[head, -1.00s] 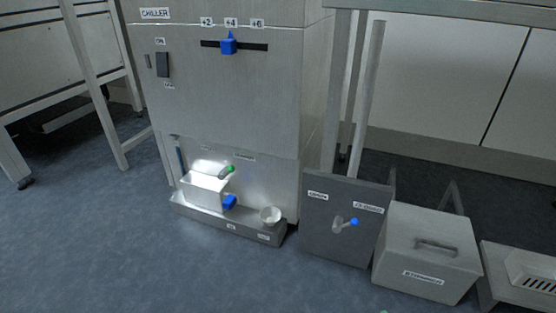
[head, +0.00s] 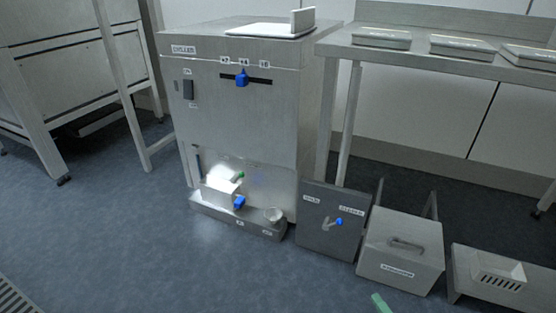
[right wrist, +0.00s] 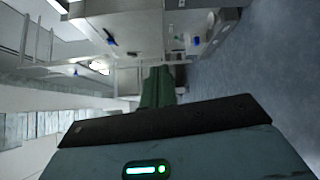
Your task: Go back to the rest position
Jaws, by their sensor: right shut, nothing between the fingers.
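The green fingertips of my right gripper (head: 380,303) show at the bottom edge of the head view, over the floor in front of the grey box. In the right wrist view the green fingers (right wrist: 158,86) are together with nothing between them. My left gripper is in neither view.
The chiller cabinet (head: 240,130) with a blue slider (head: 242,78) stands ahead. A dark panel with a blue-tipped lever (head: 338,222), a lidded grey box (head: 400,250) and a slotted unit (head: 495,278) stand to its right. The bench (head: 400,52) holds trays.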

